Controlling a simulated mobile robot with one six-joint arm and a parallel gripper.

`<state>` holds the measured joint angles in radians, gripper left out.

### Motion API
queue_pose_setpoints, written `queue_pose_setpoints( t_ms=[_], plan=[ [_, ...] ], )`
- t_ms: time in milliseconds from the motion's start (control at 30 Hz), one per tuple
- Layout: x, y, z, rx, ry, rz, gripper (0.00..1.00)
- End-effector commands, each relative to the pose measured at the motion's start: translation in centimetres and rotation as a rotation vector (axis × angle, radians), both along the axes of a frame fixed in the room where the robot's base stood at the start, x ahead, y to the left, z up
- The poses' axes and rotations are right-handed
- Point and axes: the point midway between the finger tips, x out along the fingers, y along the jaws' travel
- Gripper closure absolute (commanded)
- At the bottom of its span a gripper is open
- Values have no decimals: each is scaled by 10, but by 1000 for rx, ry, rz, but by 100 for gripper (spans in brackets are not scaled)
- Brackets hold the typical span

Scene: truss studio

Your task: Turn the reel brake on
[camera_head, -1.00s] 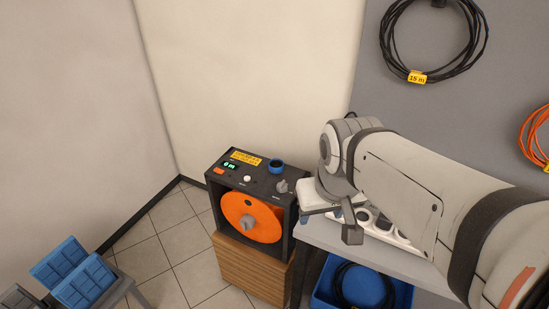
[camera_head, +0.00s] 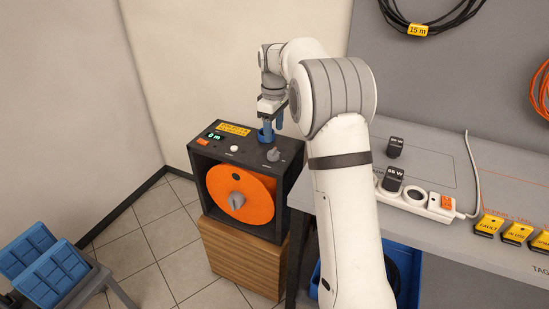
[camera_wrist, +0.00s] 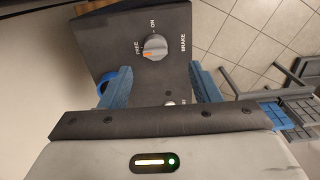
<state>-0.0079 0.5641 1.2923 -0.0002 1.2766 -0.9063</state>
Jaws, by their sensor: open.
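The reel unit is a dark box (camera_head: 210,155) with an orange reel (camera_head: 258,190) in its front. The grey brake knob (camera_head: 273,154) is on its top panel at the right. In the wrist view the knob (camera_wrist: 154,46) lies between labels FREE, ON and BRAKE, and its orange mark is on the FREE side. My gripper (camera_head: 273,122) is above the panel near the blue ring, behind the knob. In the wrist view its two blue fingers (camera_wrist: 161,80) are apart and empty, with the knob beyond their tips.
A grey workbench (camera_head: 430,225) with a power strip (camera_head: 419,203) stands at right. Blue trays (camera_head: 52,275) are at lower left.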

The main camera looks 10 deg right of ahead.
Motion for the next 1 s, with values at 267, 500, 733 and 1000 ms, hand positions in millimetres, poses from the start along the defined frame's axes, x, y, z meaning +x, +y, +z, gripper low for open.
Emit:
queue_pose_setpoints(
  t_ms=[267,500,733,1000],
  plan=[
    [11,-1,-32,0,12,33,43],
    [10,-1,-71,0,11,31,43],
    [10,-1,-90,0,10,30,43],
    [10,-1,-92,0,9,29,43]
  ],
)
